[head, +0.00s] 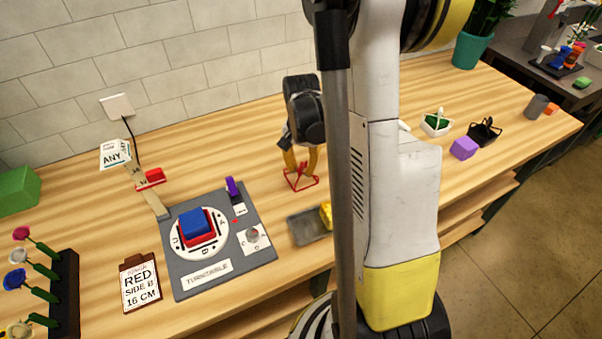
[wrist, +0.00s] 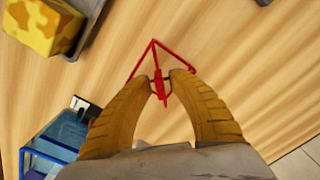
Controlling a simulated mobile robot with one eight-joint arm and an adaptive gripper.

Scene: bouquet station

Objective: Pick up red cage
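The red cage (head: 301,183) is a thin red wire frame with a triangular base and a narrow upright part, at mid-counter in the head view. It also shows in the wrist view (wrist: 158,88), its upright part between my fingertips. My gripper (head: 300,170) points down over it, yellow fingers curved inward. In the wrist view my gripper (wrist: 160,83) has its fingertips closed in on the red upright from both sides. I cannot tell whether the base rests on the counter or is slightly above it.
The turntable (head: 262,222) with a blue-and-red block (head: 197,223) stands to the left. A grey tray (head: 308,228) with a yellow block (head: 326,213) is in front. A purple block (head: 464,148) and small baskets stand at right. Bare wood surrounds the cage.

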